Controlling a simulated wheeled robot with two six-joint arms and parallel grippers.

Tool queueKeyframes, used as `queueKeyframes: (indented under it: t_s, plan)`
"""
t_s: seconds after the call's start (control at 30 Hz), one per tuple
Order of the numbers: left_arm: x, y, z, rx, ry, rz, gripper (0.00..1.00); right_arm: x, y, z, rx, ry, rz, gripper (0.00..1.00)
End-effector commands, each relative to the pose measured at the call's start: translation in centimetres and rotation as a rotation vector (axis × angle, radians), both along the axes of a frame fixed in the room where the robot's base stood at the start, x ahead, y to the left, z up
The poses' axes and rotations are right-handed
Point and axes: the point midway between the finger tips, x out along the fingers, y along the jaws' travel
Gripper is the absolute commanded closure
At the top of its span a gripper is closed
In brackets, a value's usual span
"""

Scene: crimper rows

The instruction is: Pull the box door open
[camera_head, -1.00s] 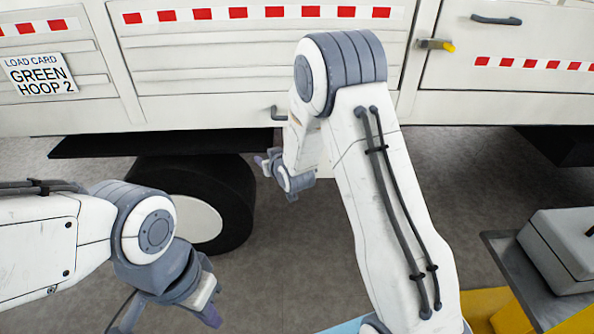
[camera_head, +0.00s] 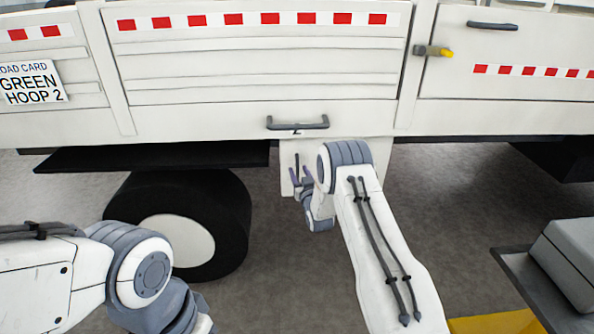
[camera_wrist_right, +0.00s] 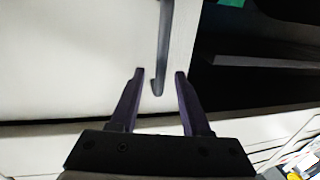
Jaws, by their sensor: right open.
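The box (camera_head: 287,160) is a white case hanging under the truck bed; my right arm hides much of it. A thin dark upright handle (camera_head: 297,163) shows near its left edge. In the right wrist view the white door (camera_wrist_right: 80,55) fills the left, and the grey handle (camera_wrist_right: 163,50) ends between the fingertips. The door looks shut. My right gripper (camera_head: 301,174) is open in front of the door; its fingers (camera_wrist_right: 158,74) flank the handle's end, and contact cannot be told. My left arm shows at lower left, its fingers out of frame.
The truck side has a horizontal grey handle (camera_head: 297,123) above the box and a yellow-tipped latch (camera_head: 433,51) farther right. A black wheel (camera_head: 228,215) stands left of the box. A grey case (camera_head: 575,262) sits on a dark surface at right. Floor (camera_head: 440,210) between is clear.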

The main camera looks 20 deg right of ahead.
Motion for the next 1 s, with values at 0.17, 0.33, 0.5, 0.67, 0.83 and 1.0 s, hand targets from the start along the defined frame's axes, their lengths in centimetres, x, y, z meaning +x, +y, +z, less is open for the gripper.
queueKeyframes:
  t_s: [0.17,0.33,0.5,0.67,0.83,1.0]
  plan:
    - [0.0,0.0,-0.2,0.0,0.0,0.0,1.0,1.8,-0.1,-0.1,0.0,0.0,0.0,0.53]
    - [0.0,0.0,-0.2,0.0,0.0,0.0,1.0,2.3,-0.2,-0.1,0.0,0.001,0.0,0.53]
    - [0.0,0.0,-0.2,0.0,0.0,0.0,1.0,2.4,-0.2,-0.1,0.0,0.002,0.0,0.53]
    - [0.0,0.0,-0.2,0.0,0.0,0.0,1.0,2.4,-0.2,-0.1,0.0,0.002,0.0,0.91]
    - [0.0,0.0,-0.2,0.0,0.0,0.0,1.0,2.3,-0.2,0.0,0.0,0.002,-0.001,1.0]
    - [0.0,0.0,-0.2,0.0,0.0,0.0,1.0,2.3,-0.2,0.0,0.0,0.002,-0.001,1.0]
